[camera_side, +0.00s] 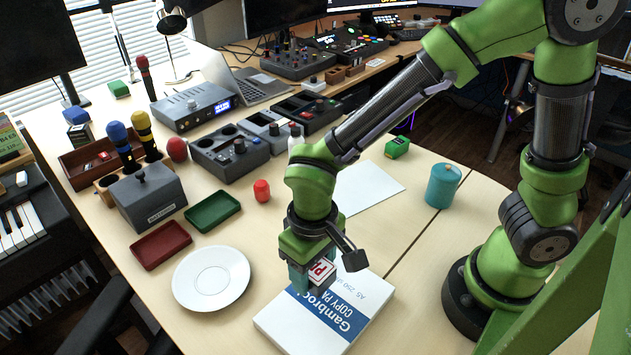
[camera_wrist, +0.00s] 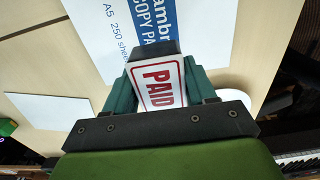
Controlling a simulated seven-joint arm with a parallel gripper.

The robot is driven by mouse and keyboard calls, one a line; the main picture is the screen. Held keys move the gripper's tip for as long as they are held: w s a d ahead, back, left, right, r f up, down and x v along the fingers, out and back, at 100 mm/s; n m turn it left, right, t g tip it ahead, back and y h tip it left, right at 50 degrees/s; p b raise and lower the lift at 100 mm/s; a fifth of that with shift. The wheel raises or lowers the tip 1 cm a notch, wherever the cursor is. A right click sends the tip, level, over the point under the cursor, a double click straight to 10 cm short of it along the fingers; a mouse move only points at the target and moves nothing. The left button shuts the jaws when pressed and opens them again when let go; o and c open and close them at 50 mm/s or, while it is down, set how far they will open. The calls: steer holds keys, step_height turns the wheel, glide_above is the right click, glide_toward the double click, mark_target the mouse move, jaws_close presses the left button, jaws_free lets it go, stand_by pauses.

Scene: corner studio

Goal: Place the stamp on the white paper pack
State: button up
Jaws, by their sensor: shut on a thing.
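The stamp, a block with a white face reading PAID in red (camera_wrist: 160,84), is clamped between the teal fingers of my gripper (camera_wrist: 164,88). In the side view the stamp (camera_side: 322,269) hangs from my gripper (camera_side: 311,277), with its red mark partly showing. The white paper pack (camera_side: 337,329) lies flat on the table, with a blue band and printed lettering. My gripper and the stamp overlap the pack's far edge in the side view. The pack also shows beyond the stamp in the wrist view (camera_wrist: 222,22). I cannot tell whether the stamp touches the pack.
A white plate (camera_side: 190,280) lies left of the pack. A blank white sheet (camera_side: 370,188) lies behind it. A teal lidded jar (camera_side: 442,187) stands to the right, and a green box (camera_side: 397,147) further back. Red (camera_side: 160,245) and green (camera_side: 213,212) trays sit to the left.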

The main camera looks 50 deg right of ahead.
mark_target(313, 282)
steer(key=shift+f, duration=2.05)
steer(key=shift+f, duration=0.15)
steer(key=o, duration=1.1)
steer(key=shift+c, duration=0.2)
step_height(313, 282, up, 12)
steer(key=d+r+m+t+y, duration=0.1)
steer(key=d+r+m+t, duration=0.1)
steer(key=d, duration=0.6)
steer(key=s+d+r+m+t+y, duration=0.1)
steer(key=d+r+m+t, duration=0.1)
steer(key=d+r+t, duration=0.3)
steer(key=d+r, duration=0.2)
steer(key=d, duration=0.1)
steer(key=shift+s+d+r, duration=0.2)
steer(key=shift+d+r, duration=0.1)
steer(key=shift+d, duration=0.1)
